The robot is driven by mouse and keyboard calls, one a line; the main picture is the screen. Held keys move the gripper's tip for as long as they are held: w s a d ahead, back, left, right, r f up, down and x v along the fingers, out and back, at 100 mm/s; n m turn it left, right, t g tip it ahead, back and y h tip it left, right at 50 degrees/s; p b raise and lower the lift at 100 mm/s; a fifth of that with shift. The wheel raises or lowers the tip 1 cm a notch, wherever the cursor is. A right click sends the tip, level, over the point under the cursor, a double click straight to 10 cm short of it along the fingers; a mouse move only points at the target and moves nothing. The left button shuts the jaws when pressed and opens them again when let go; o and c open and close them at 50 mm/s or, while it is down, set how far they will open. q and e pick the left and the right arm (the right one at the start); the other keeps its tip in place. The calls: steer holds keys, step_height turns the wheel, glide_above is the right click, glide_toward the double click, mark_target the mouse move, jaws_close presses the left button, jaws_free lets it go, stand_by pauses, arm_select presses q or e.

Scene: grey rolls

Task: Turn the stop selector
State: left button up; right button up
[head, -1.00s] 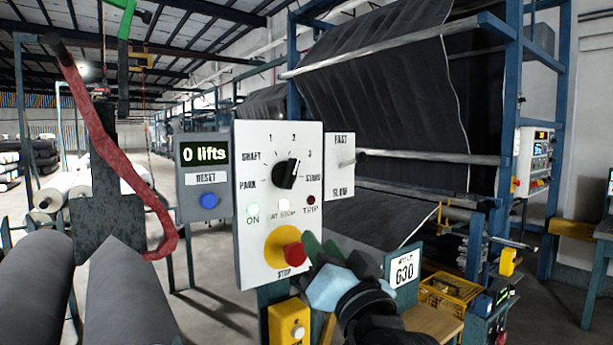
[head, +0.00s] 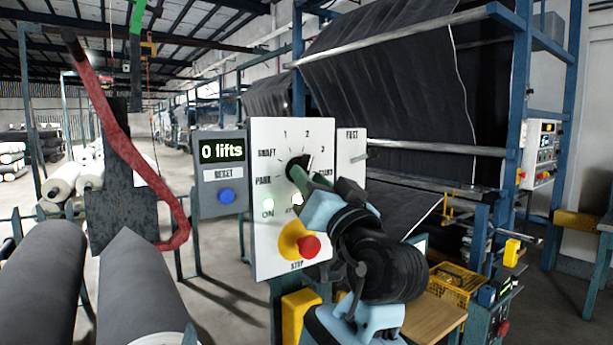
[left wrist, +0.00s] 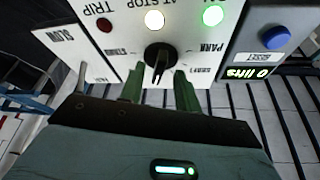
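The selector is a black knob (head: 296,165) on a white panel (head: 262,215) with labels PARK, SHAFT, 1, 2, 3 and a partly covered one at the right. Its white mark points up and right, roughly toward 3. My left gripper (head: 314,178) is at the knob and covers its lower right side in the head view. In the left wrist view the knob (left wrist: 160,58) shows ahead, between the two green fingers of my left gripper (left wrist: 160,88). The fingers are apart, with a gap on each side of the knob. My right gripper is not in view.
A red stop button (head: 309,246) on a yellow disc sits just below my gripper. A grey box (head: 221,178) with a "0 lifts" display and blue button is at the left. A FAST/SLOW lever plate (head: 351,150) is close at the right. Grey rolls (head: 140,290) lie lower left.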

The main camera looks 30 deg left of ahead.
arm_select(q)
steer(key=shift+w+a+r, duration=0.15)
steer(key=shift+w+a, duration=0.15)
steer(key=shift+a, duration=0.15)
jaws_close()
